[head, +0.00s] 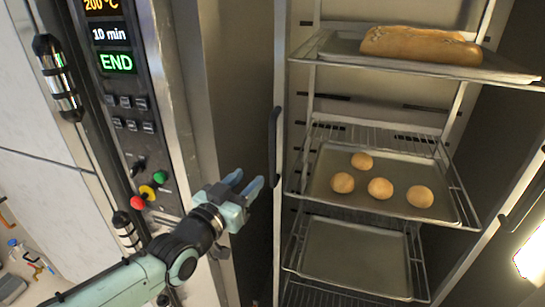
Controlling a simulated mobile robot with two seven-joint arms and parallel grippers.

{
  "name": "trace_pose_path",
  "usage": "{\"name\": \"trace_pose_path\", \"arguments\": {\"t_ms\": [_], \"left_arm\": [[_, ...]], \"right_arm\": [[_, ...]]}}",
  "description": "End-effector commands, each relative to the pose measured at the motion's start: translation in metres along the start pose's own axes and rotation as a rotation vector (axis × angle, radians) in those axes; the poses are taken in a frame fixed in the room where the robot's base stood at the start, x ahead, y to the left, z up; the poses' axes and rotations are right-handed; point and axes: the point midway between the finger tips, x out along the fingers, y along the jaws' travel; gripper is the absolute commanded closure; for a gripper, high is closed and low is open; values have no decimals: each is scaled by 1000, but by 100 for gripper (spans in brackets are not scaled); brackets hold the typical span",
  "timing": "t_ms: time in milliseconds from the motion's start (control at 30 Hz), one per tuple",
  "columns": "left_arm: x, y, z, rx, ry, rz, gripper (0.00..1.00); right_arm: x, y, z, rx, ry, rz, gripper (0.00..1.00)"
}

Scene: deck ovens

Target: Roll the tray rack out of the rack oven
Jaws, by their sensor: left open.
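The tray rack (310,85) stands inside the open rack oven (245,60). Its top tray (340,46) holds a long brown loaf (420,46). The middle tray (325,190) holds several round buns (380,188). A lower tray (355,258) looks empty. A dark vertical handle (274,145) shows at the rack's left side. My left gripper (250,186) is open and empty, just left of that handle and apart from it, with its fingers pointing right. The rack's base is out of view. My right gripper is not in view.
The oven's control panel (125,125) is at the left, with lit displays, a green, a yellow and a red button. A dark handle (522,200) and a bright lamp (533,255) are at the right edge. Small items lie on a surface at lower left.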

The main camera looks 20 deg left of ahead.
Motion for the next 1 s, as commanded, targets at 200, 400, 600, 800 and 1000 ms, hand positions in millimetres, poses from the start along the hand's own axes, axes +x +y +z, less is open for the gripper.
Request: {"name": "trace_pose_path", "arguments": {"t_ms": [200,400,600,800,1000], "left_arm": [[44,0,1,-2,-5,1,58],[86,0,0,-3,-4,0,58],[113,0,0,-2,-3,0,58],[123,0,1,-2,-3,-1,58],[124,0,2,-2,-3,-1,58]], "right_arm": [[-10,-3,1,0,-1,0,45],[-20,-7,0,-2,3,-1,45],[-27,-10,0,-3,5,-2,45],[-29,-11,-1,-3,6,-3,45],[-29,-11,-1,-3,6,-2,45]]}}
